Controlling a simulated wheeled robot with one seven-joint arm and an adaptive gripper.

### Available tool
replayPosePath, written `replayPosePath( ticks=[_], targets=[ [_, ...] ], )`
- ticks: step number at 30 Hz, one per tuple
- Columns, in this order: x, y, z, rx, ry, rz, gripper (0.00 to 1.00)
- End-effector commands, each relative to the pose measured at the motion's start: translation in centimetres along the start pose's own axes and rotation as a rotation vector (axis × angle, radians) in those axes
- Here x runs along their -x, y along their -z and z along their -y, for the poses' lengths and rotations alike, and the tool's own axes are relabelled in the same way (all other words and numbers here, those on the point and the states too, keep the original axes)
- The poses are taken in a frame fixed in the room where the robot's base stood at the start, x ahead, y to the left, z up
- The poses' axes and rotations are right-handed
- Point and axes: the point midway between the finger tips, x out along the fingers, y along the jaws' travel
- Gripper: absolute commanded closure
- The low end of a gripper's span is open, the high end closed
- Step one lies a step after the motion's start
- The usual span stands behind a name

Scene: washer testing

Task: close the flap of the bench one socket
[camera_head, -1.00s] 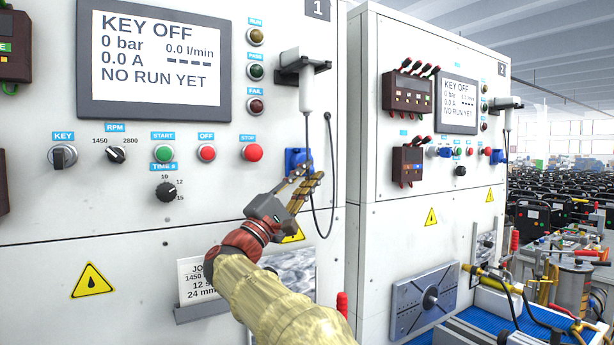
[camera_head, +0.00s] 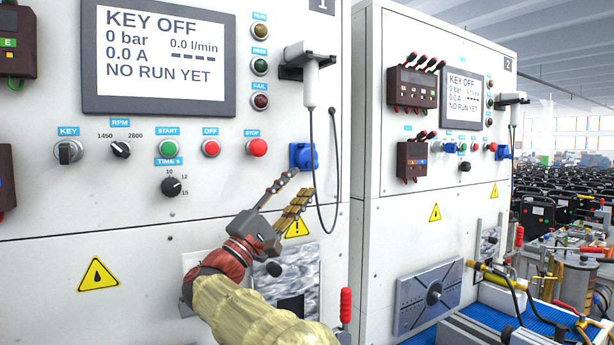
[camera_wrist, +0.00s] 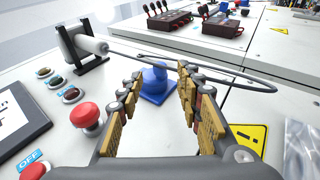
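The blue socket of bench one (camera_head: 302,156) is on the white front panel, right of the red STOP button. It also shows in the wrist view as a blue square base with a rounded blue part (camera_wrist: 155,82) standing on it. I cannot tell clearly whether its flap is shut. My gripper (camera_head: 301,183) is just below the socket in the head view, apart from it. Its two fingers are spread, with nothing between them. In the wrist view the socket shows beyond and between the fingertips.
A white handheld device (camera_head: 310,80) hangs in a black holder above the socket. Its dark cable (camera_head: 322,220) loops down right of the socket and crosses behind the fingers in the wrist view. The red STOP button (camera_head: 257,147) is close on the left. Bench two (camera_head: 430,215) stands at right.

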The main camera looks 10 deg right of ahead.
Motion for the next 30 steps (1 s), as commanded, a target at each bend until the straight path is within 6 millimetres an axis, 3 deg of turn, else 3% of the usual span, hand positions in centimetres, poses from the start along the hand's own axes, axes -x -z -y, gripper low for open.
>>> replayPosePath(
  ticks=[6, 13, 25, 28, 30],
  targets=[
    [3.9, 0.1, 0.0, -0.001, 0.000, -0.002, 0.65],
    [5.7, 0.0, 0.0, -0.001, 0.001, 0.001, 0.65],
    [5.3, -0.5, 0.6, 0.004, 0.024, 0.001, 0.65],
    [3.8, -2.4, 2.7, 0.016, 0.114, 0.000, 0.65],
    [2.6, -4.7, 5.5, 0.028, 0.224, -0.003, 0.65]
  ],
)
